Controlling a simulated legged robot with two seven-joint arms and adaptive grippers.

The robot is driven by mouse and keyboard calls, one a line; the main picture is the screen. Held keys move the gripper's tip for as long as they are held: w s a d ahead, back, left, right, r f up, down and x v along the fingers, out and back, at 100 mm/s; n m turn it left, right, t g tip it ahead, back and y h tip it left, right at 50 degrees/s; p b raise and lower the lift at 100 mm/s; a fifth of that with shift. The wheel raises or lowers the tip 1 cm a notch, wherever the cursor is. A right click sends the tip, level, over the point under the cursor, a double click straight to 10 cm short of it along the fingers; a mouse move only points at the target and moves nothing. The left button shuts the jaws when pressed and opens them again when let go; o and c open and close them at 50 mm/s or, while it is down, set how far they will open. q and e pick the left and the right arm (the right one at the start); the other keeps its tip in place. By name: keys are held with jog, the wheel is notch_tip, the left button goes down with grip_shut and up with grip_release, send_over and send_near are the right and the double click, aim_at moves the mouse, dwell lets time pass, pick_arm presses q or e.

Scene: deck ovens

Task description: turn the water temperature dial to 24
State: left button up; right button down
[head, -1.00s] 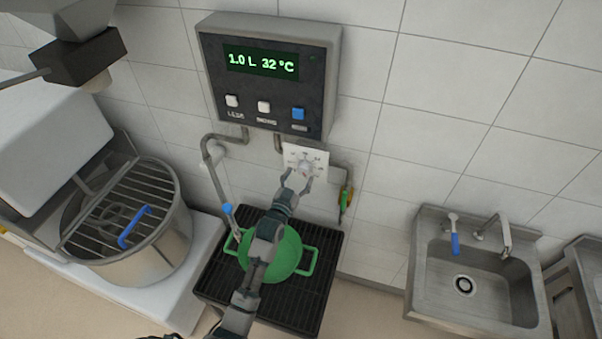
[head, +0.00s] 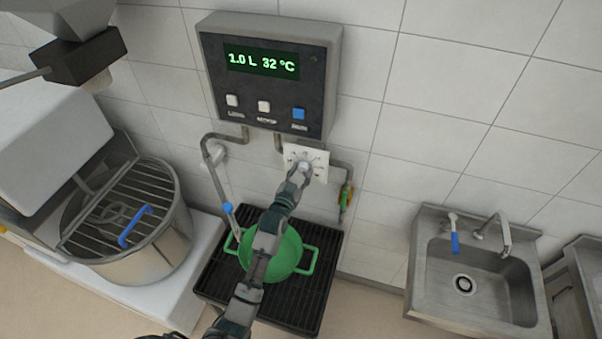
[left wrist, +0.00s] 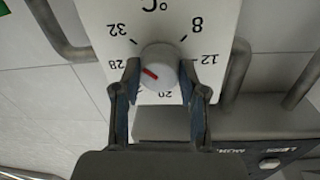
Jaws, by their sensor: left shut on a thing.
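The water temperature dial is a round pale knob (left wrist: 163,62) with a red mark, on a white scale plate (head: 320,157) below the control box. My left gripper (left wrist: 160,80) is shut on the knob, one finger on each side; it also shows in the head view (head: 301,174). The wrist view shows the scale upside down, with 32, 28, 20, 12 and 8 readable; 24 is hidden behind a finger. The red mark points left, roughly toward 28. The display (head: 262,62) reads 1.0 L and 32 °C. My right gripper is not in view.
The control box (head: 215,75) has two white buttons and one blue. A green pot (head: 288,255) stands on a black grate (head: 325,262) beneath my left arm. Pipes flank the plate. A mixer bowl (head: 165,245) is at left, a sink (head: 425,265) at right.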

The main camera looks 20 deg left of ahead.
pick_arm(q)
jog(key=shift+n, duration=0.3)
jog(key=n+p, duration=0.2)
jog(key=n, duration=0.1)
jog(key=n+p, duration=0.1)
jog(key=n, duration=0.3)
jog(key=shift+n+t, duration=0.3)
jog(key=n+p, duration=0.1)
jog(key=n, duration=0.4)
jog(key=shift+d+n+p, duration=0.1)
jog(key=shift+n+p, duration=0.2)
jog(key=shift+n, duration=0.1)
jog(key=n+y, duration=0.1)
jog(key=n, duration=0.3)
jog(key=shift+f+p, duration=0.1)
jog(key=shift+p, duration=0.2)
jog(key=shift+n, duration=0.4)
jog(key=shift+f, duration=0.1)
jog(key=o, duration=1.1)
jog(key=shift+o, duration=0.2)
